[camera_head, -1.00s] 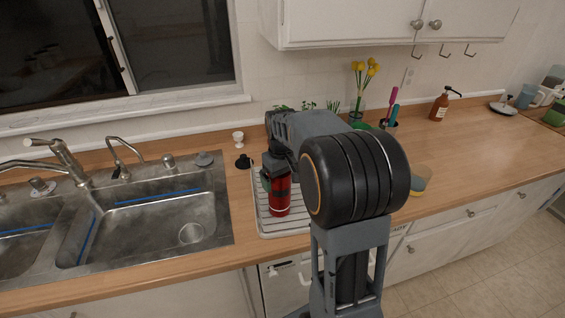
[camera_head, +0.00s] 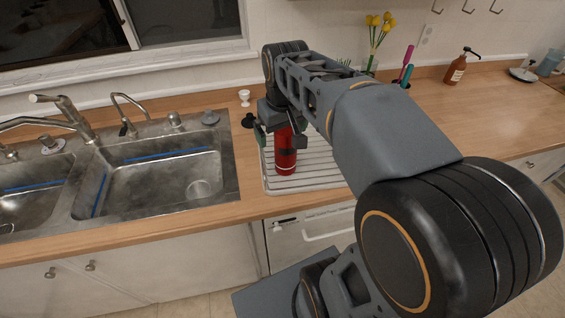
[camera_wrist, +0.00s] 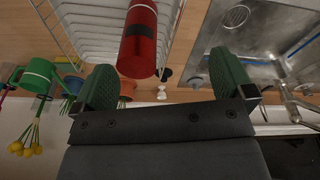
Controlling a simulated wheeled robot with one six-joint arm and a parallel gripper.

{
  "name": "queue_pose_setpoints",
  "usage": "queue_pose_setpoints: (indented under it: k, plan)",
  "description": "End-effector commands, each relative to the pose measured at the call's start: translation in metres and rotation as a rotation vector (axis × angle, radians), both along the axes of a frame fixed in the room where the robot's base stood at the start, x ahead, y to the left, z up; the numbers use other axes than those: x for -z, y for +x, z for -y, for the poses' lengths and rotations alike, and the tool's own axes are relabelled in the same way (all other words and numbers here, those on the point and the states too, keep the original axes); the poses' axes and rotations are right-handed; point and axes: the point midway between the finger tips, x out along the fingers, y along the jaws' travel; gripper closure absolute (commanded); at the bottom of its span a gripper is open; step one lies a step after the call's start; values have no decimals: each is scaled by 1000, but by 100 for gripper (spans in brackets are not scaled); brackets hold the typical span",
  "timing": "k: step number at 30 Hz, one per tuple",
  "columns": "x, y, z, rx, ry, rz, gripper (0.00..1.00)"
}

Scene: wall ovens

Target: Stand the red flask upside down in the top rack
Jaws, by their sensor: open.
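The red flask (camera_head: 286,158) stands upright on the wire rack (camera_head: 325,172) on the counter, with a pale ring near its lower end. In the wrist view the flask (camera_wrist: 138,40) shows a plain dark red upper end. My gripper (camera_head: 279,138) is at the flask's upper part, with one finger to each side in the head view. In the wrist view its green fingers (camera_wrist: 164,84) are wide apart and clear of the flask. The gripper hides the flask's top in the head view.
The sink (camera_head: 160,182) lies left of the rack. A small white cup (camera_head: 244,97) and a black item (camera_head: 249,121) stand behind. A closed white appliance front (camera_head: 312,230) is below the counter.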

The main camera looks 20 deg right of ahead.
Motion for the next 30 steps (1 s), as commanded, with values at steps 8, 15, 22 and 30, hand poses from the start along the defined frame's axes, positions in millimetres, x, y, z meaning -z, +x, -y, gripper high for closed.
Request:
queue_pose_setpoints:
  k: [8, 15, 22, 30]
  plan:
    - [41, -67, -34, 37, 25, 169, 0]
    - [58, -84, -39, 51, 39, 218, 0]
    - [58, -84, -39, 51, 39, 217, 0]
    - [58, -84, -39, 51, 39, 217, 0]
